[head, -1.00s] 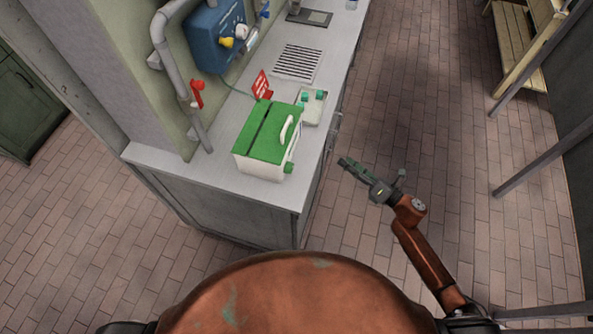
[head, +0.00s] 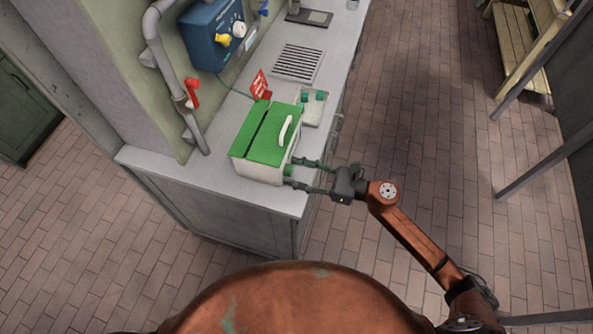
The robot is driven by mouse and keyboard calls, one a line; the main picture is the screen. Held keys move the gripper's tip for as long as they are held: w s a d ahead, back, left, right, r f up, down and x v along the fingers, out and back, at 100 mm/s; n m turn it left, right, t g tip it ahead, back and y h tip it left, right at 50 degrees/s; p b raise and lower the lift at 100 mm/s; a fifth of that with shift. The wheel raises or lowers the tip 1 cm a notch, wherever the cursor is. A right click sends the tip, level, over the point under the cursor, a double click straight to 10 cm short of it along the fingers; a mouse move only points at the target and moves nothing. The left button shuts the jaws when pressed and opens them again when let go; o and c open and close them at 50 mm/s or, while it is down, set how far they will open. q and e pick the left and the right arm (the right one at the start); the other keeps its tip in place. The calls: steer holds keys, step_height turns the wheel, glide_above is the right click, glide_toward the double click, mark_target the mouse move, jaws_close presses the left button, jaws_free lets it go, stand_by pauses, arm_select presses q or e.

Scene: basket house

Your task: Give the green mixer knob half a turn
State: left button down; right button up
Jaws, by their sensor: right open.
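A white box with a green lid and a white handle (head: 265,138) stands on the grey counter. A green knob (head: 289,171) sticks out low on its right side; I take it as the mixer knob. My right gripper (head: 293,172) comes in from the right and is open. Its two fingertips reach to either side of the knob, one above and one below it in the picture. I cannot tell whether they touch it. My left gripper is not in view.
Behind the box on the counter (head: 228,180) are a small white tray with green pieces (head: 313,107), a red sign (head: 260,84) and a grille (head: 297,63). A blue wall unit (head: 208,38) and a pipe with a red lever (head: 192,92) are at the left.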

steer(key=c, duration=1.1)
